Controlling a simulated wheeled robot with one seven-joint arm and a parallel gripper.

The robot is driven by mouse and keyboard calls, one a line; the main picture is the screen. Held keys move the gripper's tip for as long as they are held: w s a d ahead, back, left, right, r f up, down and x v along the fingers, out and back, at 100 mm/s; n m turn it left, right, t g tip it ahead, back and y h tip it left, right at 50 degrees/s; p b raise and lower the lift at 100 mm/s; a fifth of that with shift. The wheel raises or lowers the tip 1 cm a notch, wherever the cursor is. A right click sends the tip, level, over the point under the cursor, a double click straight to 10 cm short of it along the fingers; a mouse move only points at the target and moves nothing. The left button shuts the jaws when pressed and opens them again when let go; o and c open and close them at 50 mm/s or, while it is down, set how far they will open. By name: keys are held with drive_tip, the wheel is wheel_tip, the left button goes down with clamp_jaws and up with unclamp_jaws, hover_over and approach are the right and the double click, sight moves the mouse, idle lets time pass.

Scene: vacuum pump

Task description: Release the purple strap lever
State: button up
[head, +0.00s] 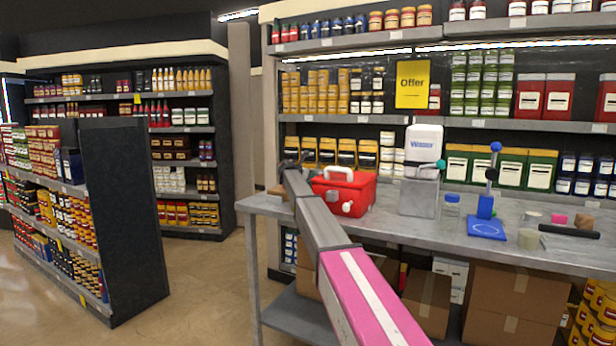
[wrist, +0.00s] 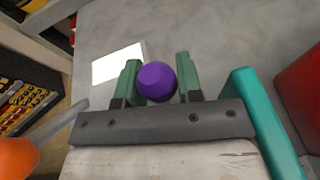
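In the wrist view a purple ball-shaped knob (wrist: 157,82) sits between the two green fingers of my gripper (wrist: 158,78). The strap and the rest of the lever are hidden behind the knob and fingers. In the head view my arm reaches to the left end of the workbench (head: 520,262), beside the red case (head: 346,192). My fingers and the purple knob are too small or hidden there to make out.
In the wrist view a teal bar (wrist: 262,120) stands close right of my gripper and an orange round thing (wrist: 16,158) is at lower left. The bench also holds a white-and-grey device (head: 424,145), a blue stand (head: 487,205) and a clear jar (head: 451,212). Shelves stand behind.

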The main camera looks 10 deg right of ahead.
drive_tip(key=shift+o, duration=1.1)
drive_tip(key=shift+s+a, duration=0.1)
drive_tip(key=v, duration=1)
drive_tip(key=shift+s+a+r, duration=0.15)
drive_tip(key=shift+s, duration=0.1)
drive_tip(key=shift+a, duration=0.15)
